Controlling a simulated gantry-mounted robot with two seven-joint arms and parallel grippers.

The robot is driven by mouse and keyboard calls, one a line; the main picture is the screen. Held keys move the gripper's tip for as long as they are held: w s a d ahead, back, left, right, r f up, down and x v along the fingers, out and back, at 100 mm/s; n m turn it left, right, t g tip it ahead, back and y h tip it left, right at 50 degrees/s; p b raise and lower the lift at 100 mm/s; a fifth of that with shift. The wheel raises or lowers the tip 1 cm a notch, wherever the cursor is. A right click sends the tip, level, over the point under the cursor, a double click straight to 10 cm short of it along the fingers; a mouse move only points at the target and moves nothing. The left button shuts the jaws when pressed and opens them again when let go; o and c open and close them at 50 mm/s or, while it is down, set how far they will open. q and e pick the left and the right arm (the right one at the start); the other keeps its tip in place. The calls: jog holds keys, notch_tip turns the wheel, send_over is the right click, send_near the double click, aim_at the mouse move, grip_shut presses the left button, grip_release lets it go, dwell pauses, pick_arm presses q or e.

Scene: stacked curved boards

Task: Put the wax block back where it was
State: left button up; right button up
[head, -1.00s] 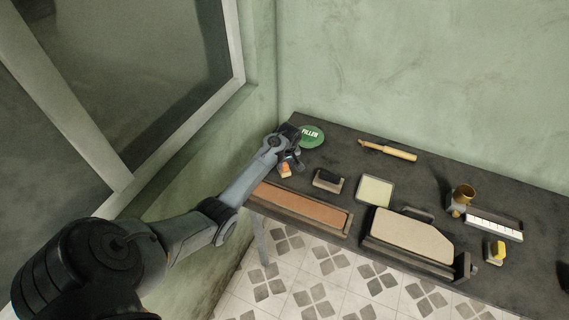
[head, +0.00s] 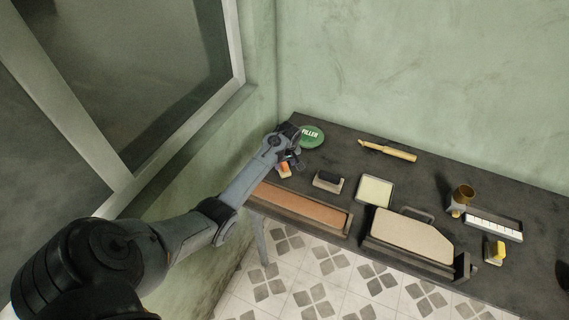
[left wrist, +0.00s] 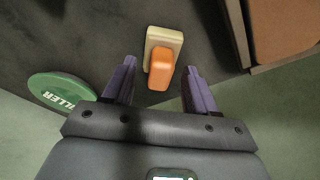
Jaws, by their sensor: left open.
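An orange block on a pale cream base, which may be the wax block (head: 285,168), is at the left end of the dark bench, partly hidden by my gripper. In the left wrist view the orange block (left wrist: 161,72) lies on its cream base (left wrist: 165,38). My left gripper (left wrist: 160,64) is open, with one purple finger on each side of the orange part and visible gaps between. In the head view my left gripper (head: 291,160) is at the bench's left end. Whether the block touches the bench is hard to tell. My right gripper is not in view.
A green filler tin (head: 312,137) is close behind the gripper. A long tray with a brown strip (head: 305,207) lies in front. A dark-topped block (head: 328,181), a pale square pad (head: 375,190) and a yellow-topped block (head: 495,250) are further right.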

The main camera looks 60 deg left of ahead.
aim_at(287, 173)
pick_arm(q)
jog(key=p+v, duration=0.1)
jog(key=v, duration=1)
jog(key=s+d+f+m, duration=0.1)
jog(key=d+m, duration=0.1)
jog(key=d, duration=0.1)
jog(key=s+d+f+m, duration=0.2)
jog(key=d, duration=0.1)
jog(key=s+d+f+m+y, duration=0.1)
jog(key=s+d+m, duration=0.1)
jog(key=d, duration=0.2)
jog(key=shift+f+t, duration=0.35)
jog(key=shift+t, duration=0.05)
jog(key=s+d+r+m+t+h, duration=0.1)
jog(key=s+d+m, duration=0.5)
jog(key=s+d, duration=0.3)
jog(key=s+d+r+m+t+h, duration=0.1)
jog(key=s+d+m+h, duration=0.1)
jog(key=s+d+m, duration=0.3)
jog(key=s+d, duration=0.4)
jog(key=d, duration=0.7)
jog(key=shift+s+d+m+h, duration=0.2)
jog(key=shift+m+h, duration=0.1)
jog(key=shift+m, duration=0.1)
